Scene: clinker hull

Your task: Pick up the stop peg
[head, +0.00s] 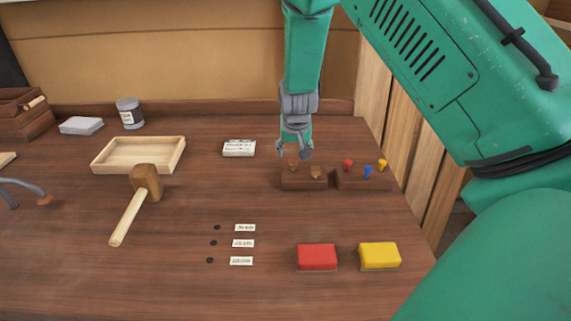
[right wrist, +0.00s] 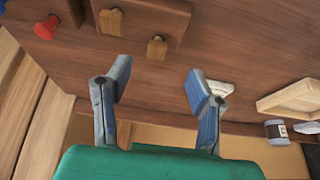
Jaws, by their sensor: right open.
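My right gripper (head: 295,150) is open and empty, pointing down above the back of a dark wooden peg block. In the right wrist view its two fingers (right wrist: 160,88) stand well apart with nothing between them. Two brown wooden pegs stand in the left block (head: 304,183): one (head: 316,172) is clear, the other (head: 294,167) is close under the gripper. Both wooden pegs show beyond the fingertips in the right wrist view (right wrist: 157,47) (right wrist: 110,20). Red (head: 348,164), blue (head: 368,172) and yellow (head: 382,164) pegs stand in the right block. No peg is visibly marked as the stop peg.
A white label card (head: 239,148) lies left of the blocks. Red (head: 317,257) and yellow (head: 379,255) blocks lie in front. A plank wall (head: 400,130) stands right.

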